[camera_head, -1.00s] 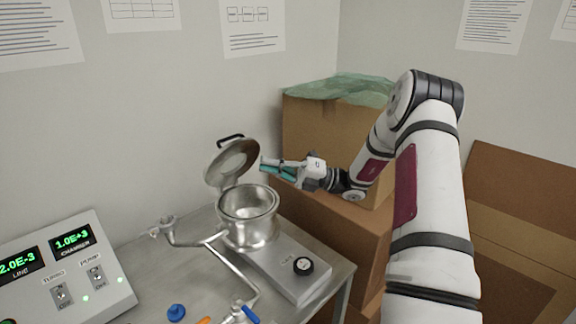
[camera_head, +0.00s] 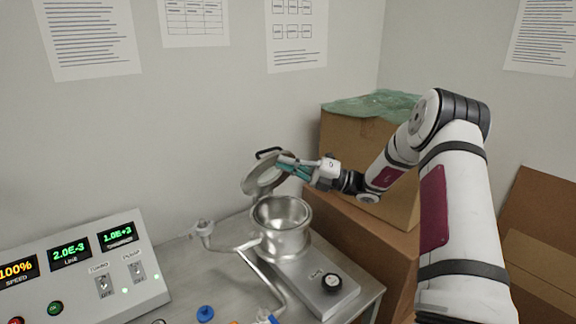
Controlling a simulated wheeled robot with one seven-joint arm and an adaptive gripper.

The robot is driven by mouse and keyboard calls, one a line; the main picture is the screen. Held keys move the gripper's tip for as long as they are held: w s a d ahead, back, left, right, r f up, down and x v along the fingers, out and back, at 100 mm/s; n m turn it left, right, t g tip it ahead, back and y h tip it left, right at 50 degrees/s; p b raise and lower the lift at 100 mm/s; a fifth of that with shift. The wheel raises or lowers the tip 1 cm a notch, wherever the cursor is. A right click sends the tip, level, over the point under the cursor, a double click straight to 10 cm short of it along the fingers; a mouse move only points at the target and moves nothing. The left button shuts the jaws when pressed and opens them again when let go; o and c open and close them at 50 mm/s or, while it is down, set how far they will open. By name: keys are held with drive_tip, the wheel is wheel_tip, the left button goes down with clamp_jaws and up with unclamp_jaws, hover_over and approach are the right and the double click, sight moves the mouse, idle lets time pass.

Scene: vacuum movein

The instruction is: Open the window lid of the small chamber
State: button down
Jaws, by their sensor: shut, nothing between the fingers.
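The small chamber (camera_head: 283,238) is a round, shiny metal pot on a flat metal base on the table. Its open top shows an empty-looking interior. The window lid (camera_head: 250,184) stands raised and tilted back at the chamber's rear left, with a black handle (camera_head: 269,152) on its upper edge. My gripper (camera_head: 281,163) is shut, with teal fingers, and its tips overlap the lid's upper right edge in the head view. I cannot tell whether the tips touch the lid. My gripper hides part of the lid's window.
A control box with lit displays (camera_head: 75,262) stands at the left. Metal piping with a valve (camera_head: 203,229) runs left of the chamber. Cardboard boxes (camera_head: 345,150) stand behind and right. A blue cap (camera_head: 205,313) lies in front.

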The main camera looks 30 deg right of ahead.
drive_tip(key=w+r, duration=0.1)
drive_tip(key=w, duration=0.1)
drive_tip(key=w+r+m+h+b, duration=0.1)
drive_tip(key=w, duration=0.1)
drive_tip(key=w+a+r+m+h+b, duration=0.1)
drive_tip(key=w, duration=0.1)
drive_tip(key=shift+w+a, duration=0.1)
drive_tip(key=shift+w, duration=0.05)
drive_tip(key=shift+w+r+b, duration=0.2)
drive_tip(key=shift+w+b, duration=0.05)
drive_tip(key=shift+b, duration=0.05)
drive_tip(key=shift+s+a, duration=0.1)
